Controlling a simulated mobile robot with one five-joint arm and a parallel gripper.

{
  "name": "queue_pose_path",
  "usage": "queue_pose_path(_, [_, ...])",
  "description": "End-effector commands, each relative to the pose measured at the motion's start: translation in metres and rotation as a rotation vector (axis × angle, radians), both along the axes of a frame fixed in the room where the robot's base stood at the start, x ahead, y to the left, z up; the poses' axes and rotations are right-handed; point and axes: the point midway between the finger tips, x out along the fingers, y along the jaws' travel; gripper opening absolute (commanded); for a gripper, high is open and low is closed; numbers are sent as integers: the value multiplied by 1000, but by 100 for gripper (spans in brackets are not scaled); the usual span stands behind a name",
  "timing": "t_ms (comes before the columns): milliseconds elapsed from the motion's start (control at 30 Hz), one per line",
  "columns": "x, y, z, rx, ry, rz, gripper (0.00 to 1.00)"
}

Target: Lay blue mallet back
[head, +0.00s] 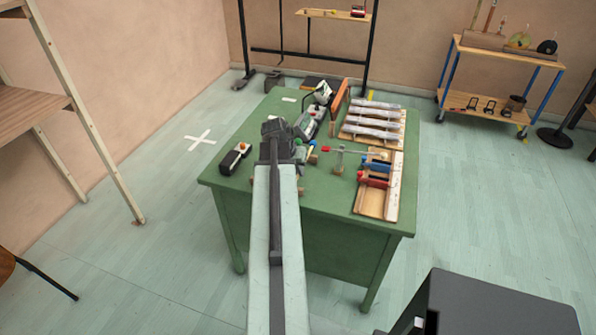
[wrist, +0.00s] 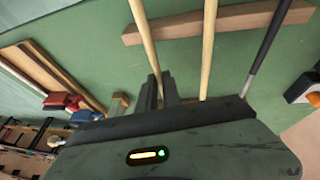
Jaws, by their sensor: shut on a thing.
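My gripper (wrist: 160,92) is over the green table, shut on the pale wooden shaft of a mallet (wrist: 145,38). In the wrist view this shaft runs up past the left end of a wooden rest bar (wrist: 235,19); I cannot tell if it touches it. The mallet's head is outside the wrist view, so its colour does not show there. A second pale shaft (wrist: 208,45) and a dark shaft (wrist: 265,48) cross the bar to its right. In the head view my gripper (head: 277,130) is at the table's left middle, with small coloured things partly hidden beside it.
A red-tipped stick (head: 340,151) lies across a small stand right of my gripper.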

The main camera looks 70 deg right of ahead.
Motion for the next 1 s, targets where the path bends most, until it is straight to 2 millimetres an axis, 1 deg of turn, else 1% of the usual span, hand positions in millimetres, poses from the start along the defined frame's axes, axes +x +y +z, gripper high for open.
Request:
queue_pose_path(300, [0, 0, -6, 0, 0, 0, 0])
queue_pose_path(567, [0, 0, -6, 0, 0, 0, 0])
queue_pose_path(600, [0, 0, -6, 0, 0, 0, 20])
queue_pose_path(633, [0, 0, -6, 0, 0, 0, 28])
queue_pose_path(667, [0, 0, -6, 0, 0, 0, 34])
queue_pose_path(1000, [0, 0, -4, 0, 0, 0, 34])
